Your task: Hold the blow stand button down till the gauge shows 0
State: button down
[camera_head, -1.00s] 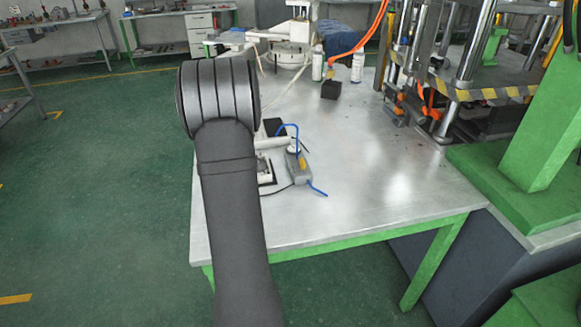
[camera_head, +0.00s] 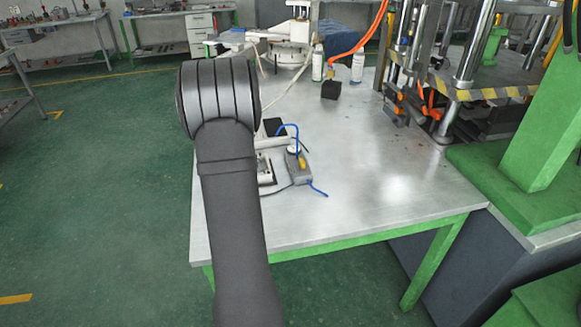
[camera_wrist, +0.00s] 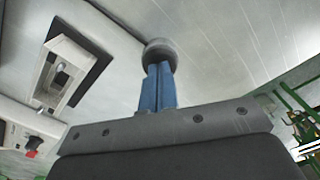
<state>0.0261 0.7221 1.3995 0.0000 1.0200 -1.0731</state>
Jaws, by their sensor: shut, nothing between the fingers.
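In the wrist view my gripper (camera_wrist: 157,82) is shut, its two blue fingers side by side with nothing between them. A dark grey round piece (camera_wrist: 160,52) shows right at the fingertips. I cannot tell for sure whether it is the blow stand button, or whether it is pressed. In the head view, a small grey unit with a blue hose (camera_head: 300,178), likely the blow stand, sits on the table, partly beside my arm. A small white round part (camera_head: 293,150), perhaps the gauge, shows on it, too small to read. My arm hides my gripper in the head view.
The metal table (camera_head: 370,205) is clear to the right of the unit. A black block (camera_head: 330,90) and white bottles (camera_head: 317,66) stand at the back. A press with striped guards (camera_head: 485,94) stands at the right. A light panel with a recess (camera_wrist: 66,72) is left of my fingers.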

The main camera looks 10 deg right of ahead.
dwell(0.4)
jog(key=shift+r, duration=2.65)
jog(key=shift+f, duration=2.15)
